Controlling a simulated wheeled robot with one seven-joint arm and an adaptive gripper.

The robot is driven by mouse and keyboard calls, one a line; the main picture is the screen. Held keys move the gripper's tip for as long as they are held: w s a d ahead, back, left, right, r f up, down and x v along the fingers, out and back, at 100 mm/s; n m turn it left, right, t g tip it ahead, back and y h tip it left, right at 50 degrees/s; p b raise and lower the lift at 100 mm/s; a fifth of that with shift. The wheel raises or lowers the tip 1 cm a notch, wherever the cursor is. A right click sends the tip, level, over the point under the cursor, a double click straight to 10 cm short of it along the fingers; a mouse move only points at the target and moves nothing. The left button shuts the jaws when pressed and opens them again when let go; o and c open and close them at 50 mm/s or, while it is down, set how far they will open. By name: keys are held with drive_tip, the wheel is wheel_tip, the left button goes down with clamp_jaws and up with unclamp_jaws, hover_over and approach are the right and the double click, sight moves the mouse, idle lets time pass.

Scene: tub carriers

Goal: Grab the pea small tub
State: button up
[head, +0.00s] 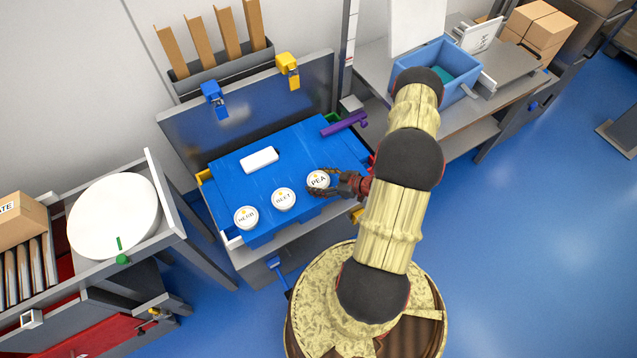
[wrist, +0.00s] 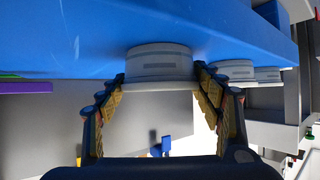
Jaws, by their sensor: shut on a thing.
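The pea small tub (head: 318,180) is a round white tub with a lid marked PEA, at the right end of a row of tubs on the blue tabletop. My gripper (head: 322,184) has its fingers around it. In the wrist view, the pea tub (wrist: 158,64) sits between the two fingers of my gripper (wrist: 160,88), which is shut on its sides. The tub appears to be at the blue surface; I cannot tell whether it touches it.
The beet tub (head: 284,199) and another white tub (head: 246,217) stand to the left on the blue tabletop (head: 225,180). A white block (head: 260,160) lies behind them and a purple tool (head: 343,124) at the back right. A metal panel (head: 250,100) rises behind.

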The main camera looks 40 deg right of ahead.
drive_tip(key=shift+c, duration=0.8)
drive_tip(key=shift+r, duration=0.15)
